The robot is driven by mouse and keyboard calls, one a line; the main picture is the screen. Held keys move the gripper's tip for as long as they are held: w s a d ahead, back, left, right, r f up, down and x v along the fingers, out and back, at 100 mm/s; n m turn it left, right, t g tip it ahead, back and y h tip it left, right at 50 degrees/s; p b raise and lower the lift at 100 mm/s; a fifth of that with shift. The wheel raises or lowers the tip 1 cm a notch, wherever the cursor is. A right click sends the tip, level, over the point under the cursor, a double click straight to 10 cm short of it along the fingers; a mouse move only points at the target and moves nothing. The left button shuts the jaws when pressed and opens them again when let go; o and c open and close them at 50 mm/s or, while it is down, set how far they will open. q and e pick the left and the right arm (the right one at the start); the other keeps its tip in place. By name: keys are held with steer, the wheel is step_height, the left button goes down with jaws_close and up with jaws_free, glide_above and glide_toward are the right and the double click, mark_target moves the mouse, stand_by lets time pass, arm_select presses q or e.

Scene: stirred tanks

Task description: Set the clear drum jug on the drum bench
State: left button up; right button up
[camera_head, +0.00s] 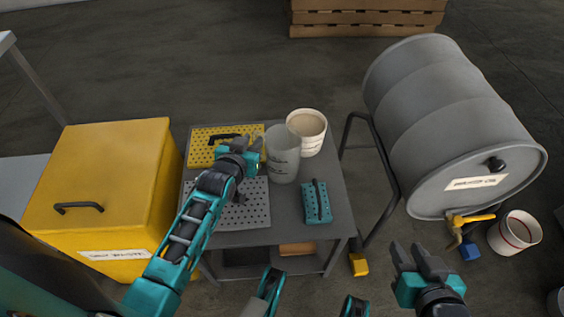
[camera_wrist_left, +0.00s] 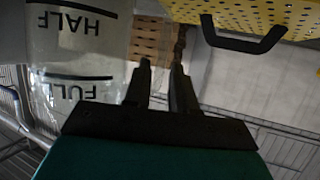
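The clear drum jug (camera_head: 284,165) stands upright on the grey drum bench (camera_head: 245,237), behind the teal caddy and beside a cream bucket. In the left wrist view the jug (camera_wrist_left: 80,45) appears upside down at the left, with HALF and FULL marks. My left gripper (camera_head: 254,147) is just left of the jug in the head view. In the left wrist view its fingers (camera_wrist_left: 165,75) are apart, nothing is between them, and the jug is beside them. My right gripper (camera_head: 420,252) is open and empty, right of the bench's front.
A yellow perforated tray (camera_head: 203,150) with a black handle, a grey perforated plate (camera_head: 250,208), a teal caddy (camera_head: 316,203) and a cream bucket (camera_head: 307,130) crowd the bench. A yellow cabinet (camera_head: 110,170) stands left. A grey drum (camera_head: 440,110) with a tap lies right, near a white bucket (camera_head: 515,232).

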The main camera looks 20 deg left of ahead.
arm_select(q)
steer(key=shift+w+f, duration=0.1)
steer(key=shift+w, duration=0.1)
jaws_close()
stand_by(0.5)
